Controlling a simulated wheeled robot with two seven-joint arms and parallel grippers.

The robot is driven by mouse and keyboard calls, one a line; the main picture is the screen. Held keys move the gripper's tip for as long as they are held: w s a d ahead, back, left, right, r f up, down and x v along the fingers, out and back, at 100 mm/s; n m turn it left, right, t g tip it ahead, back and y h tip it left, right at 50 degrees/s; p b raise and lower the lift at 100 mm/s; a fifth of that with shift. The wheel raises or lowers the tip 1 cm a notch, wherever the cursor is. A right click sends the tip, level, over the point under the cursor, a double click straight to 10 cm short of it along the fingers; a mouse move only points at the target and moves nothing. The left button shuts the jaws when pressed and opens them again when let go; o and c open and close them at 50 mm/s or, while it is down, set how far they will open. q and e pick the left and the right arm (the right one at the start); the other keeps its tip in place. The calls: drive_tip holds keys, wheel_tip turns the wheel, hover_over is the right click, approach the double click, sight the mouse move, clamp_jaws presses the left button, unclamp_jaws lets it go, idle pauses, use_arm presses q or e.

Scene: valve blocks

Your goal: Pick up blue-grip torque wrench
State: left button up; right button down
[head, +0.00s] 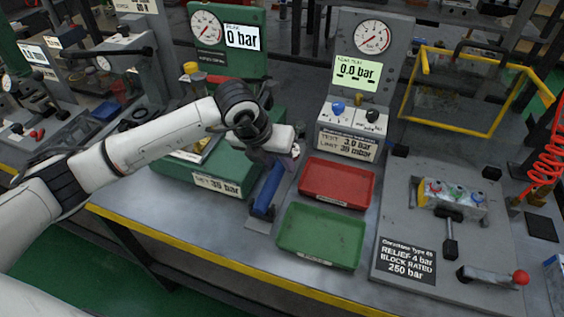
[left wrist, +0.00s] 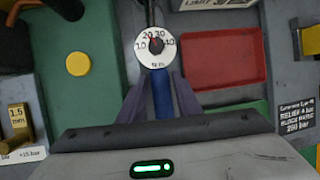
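The torque wrench shows in the left wrist view with a round white dial (left wrist: 157,58) and a blue grip (left wrist: 162,97). In the head view its blue grip (head: 267,190) lies between the green bench unit and the trays, and my gripper hides the dial end. My left gripper (head: 287,158) is right over the wrench. In the left wrist view its two fingers (left wrist: 161,82) stand on either side of the blue grip, with a narrow gap seeming to show at each side, so it looks open. My right gripper is not in view.
A red tray (head: 337,184) and a green tray (head: 320,237) stand just right of the wrench. A green gauge unit (head: 226,40) and a grey gauge unit (head: 372,60) rise behind. A plate with a valve block (head: 452,197) and red-knobbed lever (head: 492,277) lies at right.

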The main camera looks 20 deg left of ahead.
use_arm(q)
clamp_jaws()
drive_tip(key=shift+w+r, duration=0.1)
drive_tip(key=shift+r, duration=0.05)
